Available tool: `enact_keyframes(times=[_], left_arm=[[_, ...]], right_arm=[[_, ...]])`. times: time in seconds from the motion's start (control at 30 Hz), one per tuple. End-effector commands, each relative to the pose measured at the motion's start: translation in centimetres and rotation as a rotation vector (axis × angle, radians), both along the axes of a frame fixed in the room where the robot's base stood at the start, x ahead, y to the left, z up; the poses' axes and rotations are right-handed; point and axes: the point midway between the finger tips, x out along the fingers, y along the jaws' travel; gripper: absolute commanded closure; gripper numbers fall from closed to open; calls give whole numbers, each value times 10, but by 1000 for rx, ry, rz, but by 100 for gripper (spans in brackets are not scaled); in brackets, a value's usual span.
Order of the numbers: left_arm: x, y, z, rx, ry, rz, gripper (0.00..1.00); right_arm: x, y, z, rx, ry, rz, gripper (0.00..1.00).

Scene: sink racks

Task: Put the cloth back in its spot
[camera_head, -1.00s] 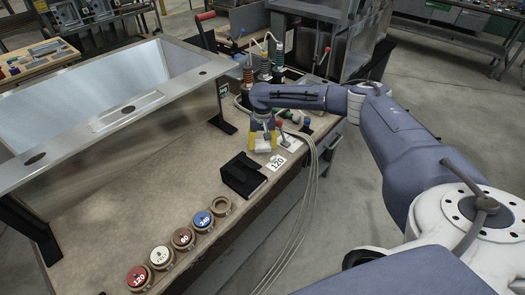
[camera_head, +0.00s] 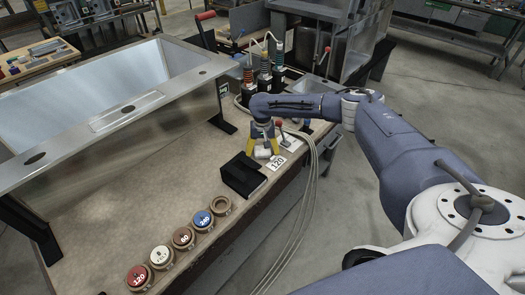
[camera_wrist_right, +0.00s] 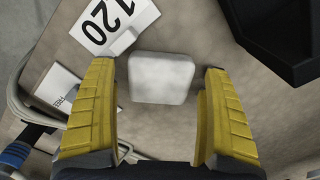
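A small pale grey-white square pad with rounded corners, which looks like the folded cloth (camera_wrist_right: 161,78), lies flat on the worktop in the right wrist view. In the head view it is a small pale patch (camera_head: 262,153) between the yellow fingers. My right gripper (camera_head: 262,150) points down over it. Its yellow fingers are spread, one on each side of the pad, with gaps visible in the wrist view (camera_wrist_right: 160,72). A white card marked 120 (camera_head: 278,163) lies beside the pad. My left gripper is not in view.
A black open holder (camera_head: 243,175) stands near the pad. Several round coloured discs (camera_head: 183,238) line the front edge. A steel sink (camera_head: 110,95) is at left. Cables (camera_head: 310,190) hang over the edge; bottle-like tools (camera_head: 264,68) stand behind the gripper.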

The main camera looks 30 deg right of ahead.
Motion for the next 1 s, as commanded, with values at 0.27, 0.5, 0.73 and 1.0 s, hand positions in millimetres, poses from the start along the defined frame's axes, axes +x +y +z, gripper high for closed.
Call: enact_keyframes(times=[0.27,0.5,0.73,1.0], left_arm=[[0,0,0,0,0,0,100],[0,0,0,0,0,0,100],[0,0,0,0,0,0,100],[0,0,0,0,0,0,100]], right_arm=[[0,0,4,0,-1,0,17],[1,0,36,0,-4,0,17],[1,0,77,0,-2,1,17],[1,0,111,0,-2,0,17]])
